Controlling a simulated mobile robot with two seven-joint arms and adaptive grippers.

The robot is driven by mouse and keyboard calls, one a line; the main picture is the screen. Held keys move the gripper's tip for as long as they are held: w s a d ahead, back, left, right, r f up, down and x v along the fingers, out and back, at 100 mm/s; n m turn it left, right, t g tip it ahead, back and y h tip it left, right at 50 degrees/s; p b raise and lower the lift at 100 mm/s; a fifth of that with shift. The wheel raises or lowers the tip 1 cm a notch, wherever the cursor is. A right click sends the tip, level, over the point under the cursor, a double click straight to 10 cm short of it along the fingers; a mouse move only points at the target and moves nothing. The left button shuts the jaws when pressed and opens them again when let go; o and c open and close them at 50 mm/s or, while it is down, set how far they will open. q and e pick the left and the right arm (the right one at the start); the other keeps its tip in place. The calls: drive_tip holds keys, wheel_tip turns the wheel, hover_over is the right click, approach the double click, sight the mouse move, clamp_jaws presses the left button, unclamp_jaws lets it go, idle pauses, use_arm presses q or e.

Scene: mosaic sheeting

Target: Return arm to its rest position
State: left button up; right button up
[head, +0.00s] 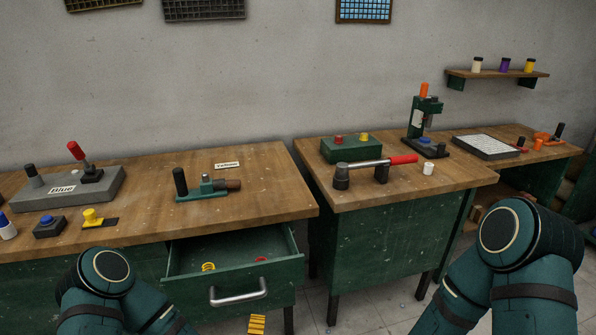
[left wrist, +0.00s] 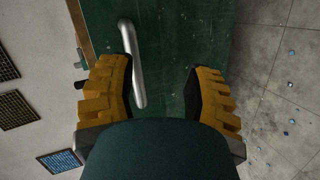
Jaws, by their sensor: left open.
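My left arm (head: 105,285) comes in at the lower left of the head view, with one yellow finger (head: 257,324) showing at the bottom edge, below the drawer handle (head: 238,293). In the left wrist view my left gripper (left wrist: 160,70) is open, with its yellow fingers wide apart and nothing held. The handle (left wrist: 133,65) shows between them, close to the left finger; I cannot tell whether they touch. The green drawer (head: 285,245) is pulled open and holds a yellow coiled piece (head: 208,267) and a small red piece (head: 261,259). My right arm (head: 510,245) is at the lower right; its gripper is not in view.
The left bench (head: 270,190) carries a grey fixture (head: 112,190) with a red-handled lever and a green clamp tool (head: 207,188). The right bench (head: 460,180) carries a green box (head: 352,150), a red-handled lever tool (head: 375,163) and a press (head: 424,120). A gap separates the benches.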

use_arm(q)
drive_tip(key=s+d+f+m+g+h, duration=0.1)
drive_tip(key=s+f+m+g+h, duration=0.3)
drive_tip(key=s+m+g, duration=0.8)
wheel_tip(320, 180, down, 3)
drive_tip(key=s+m, duration=0.1)
drive_tip(key=m, duration=0.2)
drive_tip(key=shift+s+r+h, duration=0.15)
drive_tip(key=shift+s+h, duration=0.15)
drive_tip(key=shift+s, duration=0.05)
